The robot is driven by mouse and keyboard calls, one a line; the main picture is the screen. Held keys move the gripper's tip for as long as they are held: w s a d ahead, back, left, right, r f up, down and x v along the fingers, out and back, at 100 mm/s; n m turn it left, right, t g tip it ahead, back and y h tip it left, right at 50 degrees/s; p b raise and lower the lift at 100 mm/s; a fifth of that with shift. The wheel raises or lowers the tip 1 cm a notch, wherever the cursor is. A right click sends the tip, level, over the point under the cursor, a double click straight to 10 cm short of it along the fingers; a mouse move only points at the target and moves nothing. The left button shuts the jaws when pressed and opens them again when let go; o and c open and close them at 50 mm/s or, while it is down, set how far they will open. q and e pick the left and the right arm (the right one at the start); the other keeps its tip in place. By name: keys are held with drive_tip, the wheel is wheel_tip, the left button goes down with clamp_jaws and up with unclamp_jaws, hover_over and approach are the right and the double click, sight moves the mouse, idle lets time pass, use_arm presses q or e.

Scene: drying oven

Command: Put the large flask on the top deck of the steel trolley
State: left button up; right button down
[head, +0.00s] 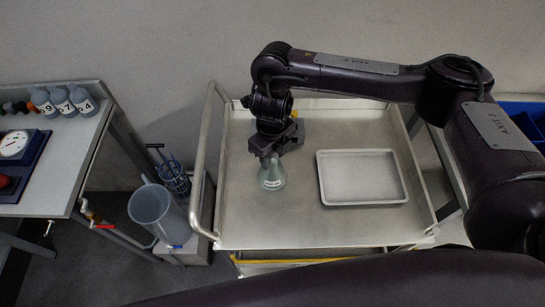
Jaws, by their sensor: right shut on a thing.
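The large flask (272,176) is a greenish conical glass vessel with a pale label. It is upright at the top deck of the steel trolley (300,228), left of the middle. My right gripper (271,157) is shut on the flask's neck from above, and the fingers hide the neck. The flask's base looks on or just above the deck; I cannot tell if it touches. My left gripper is not in view.
A white tray (362,178) lies on the deck to the right of the flask. The trolley's handle rail (203,150) rises along the left side. A bench (62,150) with bottles (62,102) stands left, with a plastic jug (152,208) between. The deck's front is clear.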

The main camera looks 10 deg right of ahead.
drive_tip(key=shift+f, duration=0.75)
drive_tip(key=c, duration=0.9)
unclamp_jaws()
drive_tip(key=shift+f, duration=0.1)
drive_tip(key=shift+o, duration=0.2)
wheel_tip(320, 180, up, 12)
drive_tip(key=shift+r, duration=0.1)
